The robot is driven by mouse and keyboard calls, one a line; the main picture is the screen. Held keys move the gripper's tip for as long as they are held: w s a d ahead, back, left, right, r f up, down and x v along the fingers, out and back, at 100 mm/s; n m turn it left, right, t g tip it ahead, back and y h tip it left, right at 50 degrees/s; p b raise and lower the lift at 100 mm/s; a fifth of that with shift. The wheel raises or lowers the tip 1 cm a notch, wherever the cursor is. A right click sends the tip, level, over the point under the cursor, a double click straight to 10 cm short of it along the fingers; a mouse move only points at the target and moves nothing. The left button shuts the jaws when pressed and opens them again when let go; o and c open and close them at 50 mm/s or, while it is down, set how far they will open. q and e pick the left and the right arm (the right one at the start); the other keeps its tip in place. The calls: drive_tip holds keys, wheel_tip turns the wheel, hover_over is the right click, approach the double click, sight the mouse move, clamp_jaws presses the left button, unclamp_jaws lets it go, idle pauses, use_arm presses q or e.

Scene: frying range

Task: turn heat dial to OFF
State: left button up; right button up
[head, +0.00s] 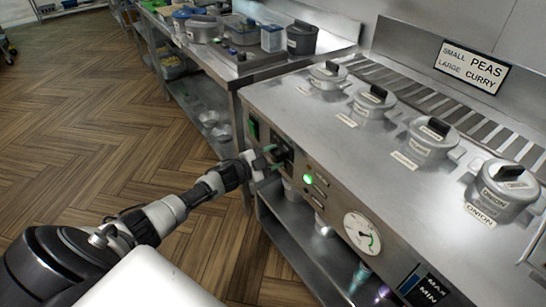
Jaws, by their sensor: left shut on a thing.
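My left gripper (268,160) is at the front panel of the steel frying range (330,150). It is shut on the heat dial, a dark control on the panel (282,151), left of the green light. The fingers and wrist hide much of the dial, so its setting and markings cannot be read. My left arm reaches in from the lower left. My right gripper is not in view.
A lit green light (308,179) and a round gauge (362,233) sit right of the gripper. Several lidded pots, one marked onion (503,190), stand on the range top. A second steel counter (205,50) stands behind. The wooden floor (110,110) at left is clear.

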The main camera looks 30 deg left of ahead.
use_arm(q)
drive_tip(key=o, duration=0.9)
drive_tip(key=shift+s, duration=0.1)
drive_tip(key=v, duration=1)
drive_tip(key=shift+s+a, duration=0.25)
drive_tip(key=s+d+f+n+g+y+p, duration=0.1)
drive_tip(key=s+f+n+g+y, duration=0.15)
drive_tip(key=s+f, duration=0.5)
drive_tip(key=s+d+f+n+g+y, duration=0.1)
drive_tip(key=s+f+n+g+y, duration=0.2)
drive_tip(key=f, duration=0.8)
drive_tip(key=s+d+f+n+g+y+p, duration=0.1)
drive_tip(key=s+f+n+y, duration=0.15)
drive_tip(key=s+f, duration=0.5)
drive_tip(key=s+d+f+n+g, duration=0.1)
drive_tip(key=s+d+f+g, duration=0.2)
drive_tip(key=s, duration=0.5)
drive_tip(key=s+d+f+n+g, duration=0.1)
drive_tip(key=s+d+f+g, duration=0.2)
drive_tip(key=s+d+f, duration=0.3)
drive_tip(key=s+d+f+n+g+h+p, duration=0.1)
drive_tip(key=s+d+f+g, duration=0.2)
drive_tip(key=s, duration=0.8)
drive_tip(key=shift+s+d+f, duration=0.15)
drive_tip(key=shift+d+f, duration=0.35)
drive_tip(key=shift+d, duration=0.35)
drive_tip(key=shift+s+d+f, duration=0.15)
drive_tip(key=shift+d+f, duration=0.3)
drive_tip(key=shift+d, duration=0.35)
